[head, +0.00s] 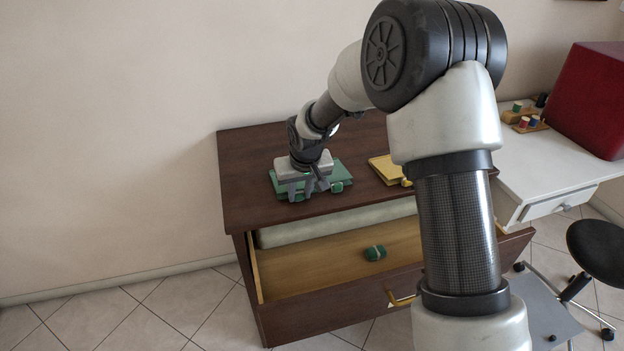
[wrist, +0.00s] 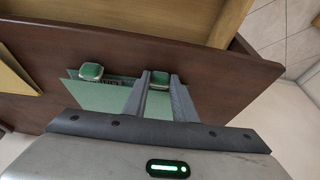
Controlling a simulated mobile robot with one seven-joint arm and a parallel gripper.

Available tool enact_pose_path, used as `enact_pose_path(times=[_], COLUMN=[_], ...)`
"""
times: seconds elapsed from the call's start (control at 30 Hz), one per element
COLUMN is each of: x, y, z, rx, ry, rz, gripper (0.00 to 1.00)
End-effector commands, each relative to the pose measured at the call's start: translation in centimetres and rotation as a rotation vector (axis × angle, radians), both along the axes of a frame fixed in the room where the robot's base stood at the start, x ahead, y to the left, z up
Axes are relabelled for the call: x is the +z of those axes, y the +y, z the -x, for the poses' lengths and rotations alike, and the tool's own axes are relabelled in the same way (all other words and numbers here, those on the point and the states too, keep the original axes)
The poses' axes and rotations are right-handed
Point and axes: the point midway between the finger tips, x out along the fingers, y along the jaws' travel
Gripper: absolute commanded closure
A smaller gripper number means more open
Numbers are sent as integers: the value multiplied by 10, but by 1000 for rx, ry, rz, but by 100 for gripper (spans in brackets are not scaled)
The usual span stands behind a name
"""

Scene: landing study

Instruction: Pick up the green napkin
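A small green bundle with a pale edge (wrist: 160,78), perhaps the green napkin, shows between my fingertips in the wrist view. A similar green bundle (wrist: 91,71) lies to its left; it also shows in the head view (head: 338,187). Both are by a flat green folder-like thing (wrist: 108,97) on the dresser top, which shows under my gripper in the head view (head: 342,171). My gripper (head: 299,193) points down there with its fingers apart. Whether the fingers touch the bundle I cannot tell. Another green bundle with a pale band (head: 375,253) lies in the open drawer.
The dark wood dresser (head: 250,160) has its drawer (head: 330,268) pulled out, with a pale long thing at its back. A yellow folder (head: 383,168) lies right of the gripper. A white desk (head: 540,160) with a red box (head: 590,100) and a stool (head: 600,255) stand right.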

Motion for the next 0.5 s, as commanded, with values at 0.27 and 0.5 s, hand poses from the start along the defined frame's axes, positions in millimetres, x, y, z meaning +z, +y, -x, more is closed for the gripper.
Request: enact_pose_path(times=[0.27,0.5], x=[0,0], y=[0,0], z=[0,0], rx=[0,0], ry=[1,0], rz=[0,0], gripper=[86,95])
